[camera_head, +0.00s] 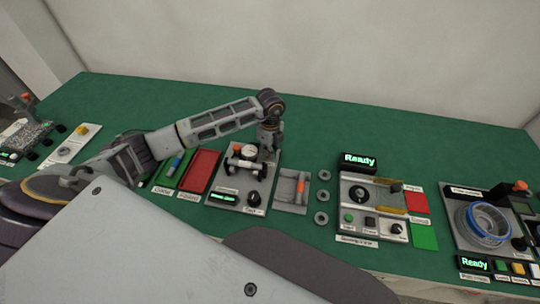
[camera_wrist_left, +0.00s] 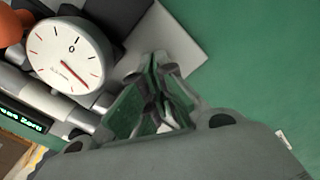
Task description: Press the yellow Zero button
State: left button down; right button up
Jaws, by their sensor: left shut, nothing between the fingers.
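My left gripper (camera_head: 268,150) is over the back right part of the grey gauge station, just right of the white round gauge (camera_head: 248,152). In the left wrist view its fingers (camera_wrist_left: 160,65) are shut with nothing between them, beside the gauge (camera_wrist_left: 66,54) and above the station's plate. I see no yellow button on the gauge station; the gripper hides part of it. A small yellow button (camera_head: 518,268) shows on the far right station, its label too small to read. My right gripper is not in view.
The gauge station has a green-lit display (camera_head: 222,198) and black knob (camera_head: 252,198). A yellow knob (camera_head: 82,130) is far left. The green table (camera_head: 350,125) is clear behind the stations.

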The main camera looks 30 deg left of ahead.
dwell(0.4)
pick_arm(q)
jog(key=shift+r+p, duration=2.4)
jog(key=shift+r, duration=1)
notch_tip(320, 180, up, 7)
jog(key=p, duration=0.4)
